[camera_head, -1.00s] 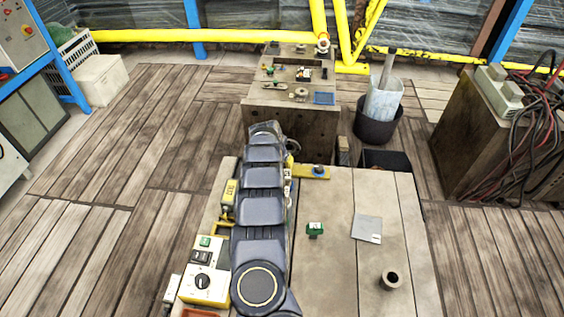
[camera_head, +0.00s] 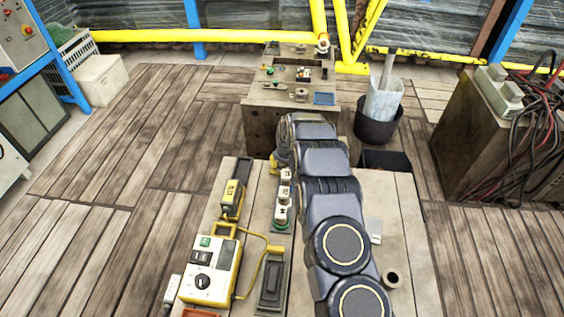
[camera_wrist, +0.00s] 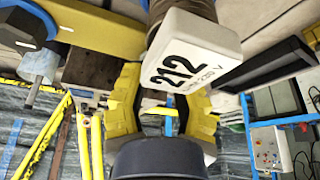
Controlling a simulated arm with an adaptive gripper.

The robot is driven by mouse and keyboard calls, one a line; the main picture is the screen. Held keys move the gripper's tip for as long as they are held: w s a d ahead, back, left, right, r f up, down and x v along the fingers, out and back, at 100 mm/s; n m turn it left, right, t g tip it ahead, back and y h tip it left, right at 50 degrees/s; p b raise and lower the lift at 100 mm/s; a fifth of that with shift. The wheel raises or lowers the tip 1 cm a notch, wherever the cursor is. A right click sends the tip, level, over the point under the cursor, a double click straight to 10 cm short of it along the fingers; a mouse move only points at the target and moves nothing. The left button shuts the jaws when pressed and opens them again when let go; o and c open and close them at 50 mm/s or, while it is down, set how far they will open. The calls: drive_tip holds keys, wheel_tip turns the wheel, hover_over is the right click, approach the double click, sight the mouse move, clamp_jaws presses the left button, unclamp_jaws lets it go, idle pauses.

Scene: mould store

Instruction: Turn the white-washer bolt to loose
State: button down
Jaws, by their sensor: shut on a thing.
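My gripper (camera_wrist: 160,102) has yellow fingers, shut on what I take to be the white-washer bolt. A white block marked 212 (camera_wrist: 188,52) covers the fingertips and the held part in the wrist view, so the bolt and its washer do not show. In the head view the gripper (camera_head: 279,161) is at the far end of the near bench, mostly under my arm. A yellow bar (camera_wrist: 100,30) runs from beside the fingers in the wrist view.
White blocks (camera_head: 283,193) stand in a row close to the gripper, on its near side. A yellow control box (camera_head: 208,272) with a cable lies left on the bench. A second bench (camera_head: 262,125) stands beyond.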

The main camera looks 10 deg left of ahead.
drive_tip(key=shift+s+f, duration=0.1)
drive_tip(key=shift+f, duration=0.05)
idle(0.3)
drive_tip(key=c, duration=0.7)
unclamp_jaws()
drive_tip(key=shift+r, duration=0.4)
drive_tip(key=v, duration=1.1)
drive_tip(key=shift+d+r, duration=0.1)
drive_tip(key=shift+r, duration=0.05)
